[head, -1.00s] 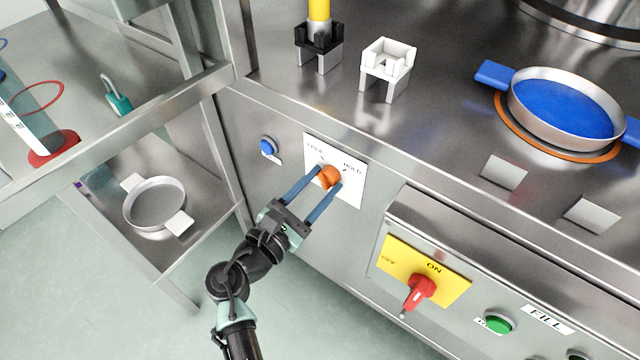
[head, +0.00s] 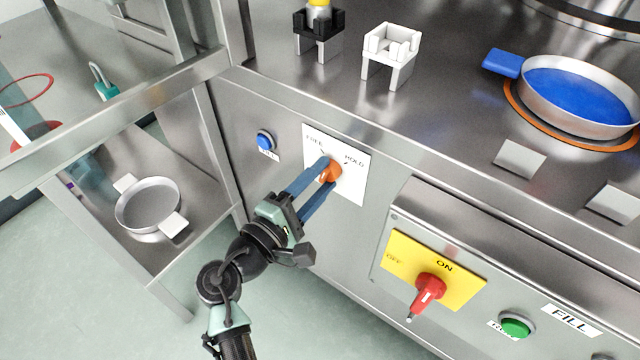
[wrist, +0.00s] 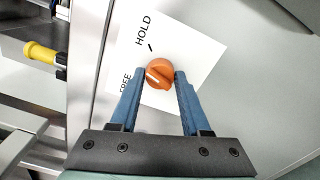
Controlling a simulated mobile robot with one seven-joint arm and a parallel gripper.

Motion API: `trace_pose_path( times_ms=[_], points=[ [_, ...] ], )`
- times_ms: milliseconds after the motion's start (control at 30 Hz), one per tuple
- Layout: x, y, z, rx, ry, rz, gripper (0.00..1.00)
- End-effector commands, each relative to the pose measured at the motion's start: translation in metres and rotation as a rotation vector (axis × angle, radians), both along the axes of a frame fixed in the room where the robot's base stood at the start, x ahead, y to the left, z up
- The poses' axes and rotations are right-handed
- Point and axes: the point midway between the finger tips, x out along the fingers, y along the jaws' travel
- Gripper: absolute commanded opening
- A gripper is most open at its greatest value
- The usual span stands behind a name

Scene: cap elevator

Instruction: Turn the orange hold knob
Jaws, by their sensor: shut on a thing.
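The orange hold knob (head: 331,172) sits on a white plate (head: 351,183) marked FREE and HOLD on the steel front panel. My gripper (head: 327,173) is shut on the knob, with one blue finger on each side. In the wrist view the knob (wrist: 160,74) lies between my fingertips (wrist: 160,78). A white line on the knob's face points toward the FREE side there, not at the HOLD mark. In the head view my fingers partly cover the knob.
A blue button (head: 265,140) is left of the plate. A red switch (head: 429,289) on a yellow plate (head: 462,282) and a green button (head: 516,325) are to the right. A steel shelf (head: 185,250) with a pan (head: 148,205) stands at left.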

Motion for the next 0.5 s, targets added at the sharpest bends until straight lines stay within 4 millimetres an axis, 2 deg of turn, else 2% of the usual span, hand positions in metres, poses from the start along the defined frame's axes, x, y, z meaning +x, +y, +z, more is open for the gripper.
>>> trace_pose_path(
  times_ms=[500],
  points=[
    [-0.0004,0.0002,-0.0038,0.330,-0.237,-0.001,0.00]
  ],
)
